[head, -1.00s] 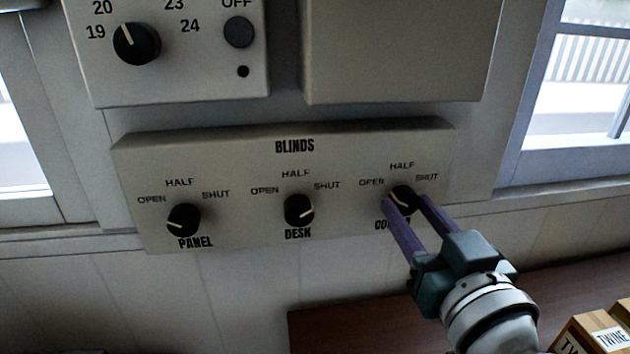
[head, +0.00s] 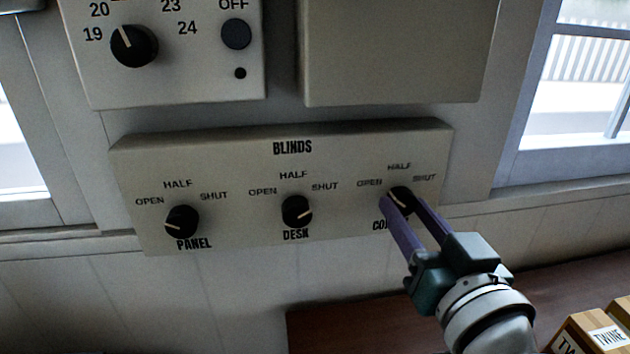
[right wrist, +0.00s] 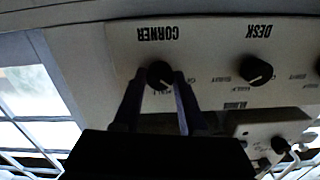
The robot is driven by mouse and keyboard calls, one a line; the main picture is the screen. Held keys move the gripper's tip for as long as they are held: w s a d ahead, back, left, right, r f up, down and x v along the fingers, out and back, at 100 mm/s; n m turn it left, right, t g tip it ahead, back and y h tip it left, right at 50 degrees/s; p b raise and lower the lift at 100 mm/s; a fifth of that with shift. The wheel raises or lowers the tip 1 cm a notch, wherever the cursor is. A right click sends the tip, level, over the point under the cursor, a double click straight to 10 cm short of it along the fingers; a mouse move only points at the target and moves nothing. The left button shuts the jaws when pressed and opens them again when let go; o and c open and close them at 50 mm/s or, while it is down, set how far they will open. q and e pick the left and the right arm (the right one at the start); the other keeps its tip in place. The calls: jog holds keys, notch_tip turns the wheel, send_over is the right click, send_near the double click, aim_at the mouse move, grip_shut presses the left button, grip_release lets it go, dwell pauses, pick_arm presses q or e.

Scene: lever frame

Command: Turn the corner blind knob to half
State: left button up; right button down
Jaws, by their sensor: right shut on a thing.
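The corner blind knob (head: 401,198) is a round black knob with a pale pointer line, at the right end of the blinds panel (head: 345,220). The marks OPEN, HALF and SHUT are printed around it. My right gripper (head: 410,204) is shut on this knob, with one purple finger on each side. The fingers hide part of the knob and of its CORNER label, and I cannot tell for sure where its pointer aims. In the right wrist view, the corner knob (right wrist: 159,75) sits between the fingertips. My left gripper is not in view.
The desk knob (head: 297,211) and panel knob (head: 182,222) are to the left on the same panel. Above are a dial box (head: 190,75) and a plain box (head: 400,55). A brown surface with twine boxes (head: 592,335) lies at lower right.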

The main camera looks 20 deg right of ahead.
jog(key=m, duration=0.5)
jog(key=shift+a, duration=0.1)
jog(key=m, duration=0.5)
jog(key=shift+r, duration=0.1)
dwell(0.5)
jog(key=shift+c, duration=2.2)
grip_release()
